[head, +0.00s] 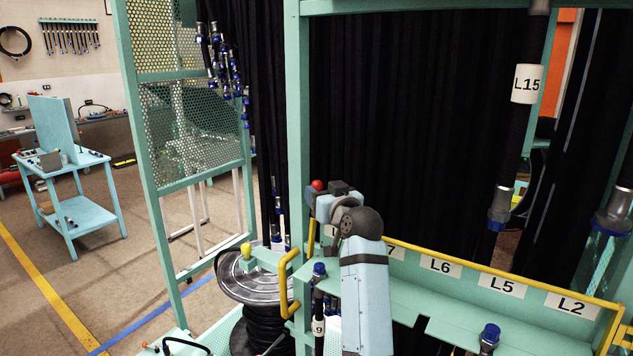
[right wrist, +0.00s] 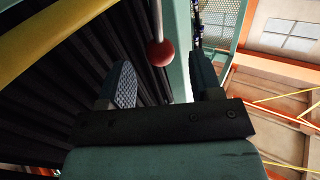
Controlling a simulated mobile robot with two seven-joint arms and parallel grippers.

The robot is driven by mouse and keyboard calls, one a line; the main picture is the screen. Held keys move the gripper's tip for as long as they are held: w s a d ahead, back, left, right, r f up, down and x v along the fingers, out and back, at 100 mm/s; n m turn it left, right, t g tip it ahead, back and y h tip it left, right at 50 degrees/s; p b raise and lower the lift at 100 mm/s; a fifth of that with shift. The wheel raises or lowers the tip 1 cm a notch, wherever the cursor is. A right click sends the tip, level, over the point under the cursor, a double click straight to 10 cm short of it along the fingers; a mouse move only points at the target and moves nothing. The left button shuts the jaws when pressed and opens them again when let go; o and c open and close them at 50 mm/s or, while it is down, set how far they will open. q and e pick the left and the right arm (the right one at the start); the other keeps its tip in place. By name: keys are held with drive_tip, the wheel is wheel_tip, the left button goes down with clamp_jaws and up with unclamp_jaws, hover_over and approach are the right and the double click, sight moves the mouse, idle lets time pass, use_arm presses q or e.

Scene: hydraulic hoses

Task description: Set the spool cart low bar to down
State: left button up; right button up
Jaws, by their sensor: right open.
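My right gripper (head: 322,201) is open in the head view, beside the teal post and close to a red ball knob (head: 317,185). In the right wrist view, my right gripper (right wrist: 163,78) has its fingers apart, with the red knob (right wrist: 160,53) showing between or just beyond them. A thin metal rod runs from the knob. No contact shows. The spool cart carries a dark hose spool (head: 262,290) at lower centre left, with a small yellow knob (head: 246,250) on top. I cannot tell which part is its low bar. My left gripper is out of view.
A yellow handle (head: 290,282) stands left of my right forearm. A yellow rail (head: 480,268) runs above labelled slots at right. Black hoses hang behind the teal frame (head: 298,120). A blue bench (head: 82,215) stands far left, with open floor around it.

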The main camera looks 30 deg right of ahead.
sight(320, 189)
drive_tip(key=shift+w+d+p, duration=0.25)
drive_tip(key=shift+w, duration=0.85)
drive_tip(key=shift+w+d+p, duration=0.2)
drive_tip(key=shift+w, duration=0.85)
clamp_jaws()
